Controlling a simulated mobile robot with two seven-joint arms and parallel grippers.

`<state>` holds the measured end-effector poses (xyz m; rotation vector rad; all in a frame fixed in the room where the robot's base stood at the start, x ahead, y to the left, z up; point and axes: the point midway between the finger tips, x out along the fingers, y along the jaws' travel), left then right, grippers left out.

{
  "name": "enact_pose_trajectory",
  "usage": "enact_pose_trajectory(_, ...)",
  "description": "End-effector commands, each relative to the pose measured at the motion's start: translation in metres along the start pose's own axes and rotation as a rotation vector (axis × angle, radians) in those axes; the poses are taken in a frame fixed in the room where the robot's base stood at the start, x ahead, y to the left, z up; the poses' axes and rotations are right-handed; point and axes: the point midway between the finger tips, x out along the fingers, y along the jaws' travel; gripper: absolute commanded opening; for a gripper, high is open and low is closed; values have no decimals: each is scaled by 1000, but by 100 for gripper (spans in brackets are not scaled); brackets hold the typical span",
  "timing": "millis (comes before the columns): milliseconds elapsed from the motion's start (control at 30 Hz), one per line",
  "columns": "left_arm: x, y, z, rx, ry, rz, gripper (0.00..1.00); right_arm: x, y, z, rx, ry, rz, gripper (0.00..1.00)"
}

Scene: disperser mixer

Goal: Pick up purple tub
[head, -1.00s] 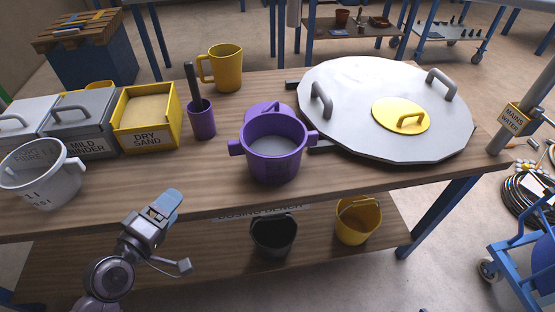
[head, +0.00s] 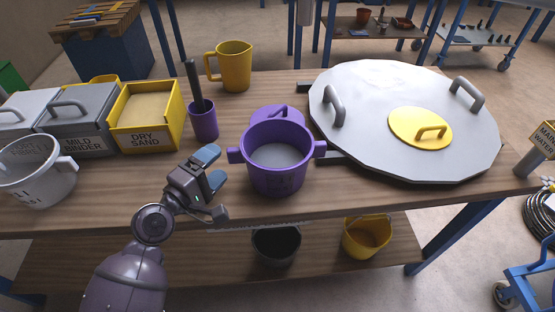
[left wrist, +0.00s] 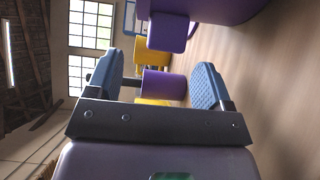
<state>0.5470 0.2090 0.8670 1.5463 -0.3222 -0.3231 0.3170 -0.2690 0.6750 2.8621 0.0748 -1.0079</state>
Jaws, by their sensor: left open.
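The purple tub (head: 277,170) stands upright on the wooden bench, with a side handle on its left and one on its right. It holds some grey contents. My left gripper (head: 213,168) is open and empty, just left of the tub and near its left handle, apart from it. In the left wrist view the tub (left wrist: 215,8) is cut off at the top, with its handle (left wrist: 167,36) above and between the blue fingers (left wrist: 160,85). My right gripper is not in view.
A purple cup (head: 203,121) with a dark tool, a yellow jug (head: 231,68) and a yellow dry sand box (head: 150,130) stand behind. A purple lid (head: 275,117) lies behind the tub. A large grey lid (head: 365,100) is at right, a white bucket (head: 38,175) at left.

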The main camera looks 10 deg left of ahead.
Motion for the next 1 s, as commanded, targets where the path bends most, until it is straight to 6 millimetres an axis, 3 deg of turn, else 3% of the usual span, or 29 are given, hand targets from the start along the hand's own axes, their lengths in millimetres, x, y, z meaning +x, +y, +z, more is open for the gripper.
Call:
enact_pose_trajectory(433,46,-6,2,-1,0,0,74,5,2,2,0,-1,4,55)
enact_pose_trajectory(767,53,-6,2,0,1,-1,74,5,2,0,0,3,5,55)
enact_pose_trajectory(800,53,-6,2,0,1,-1,73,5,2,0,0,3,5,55)
enact_pose_trajectory(1000,53,-6,2,0,0,-1,42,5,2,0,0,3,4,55)
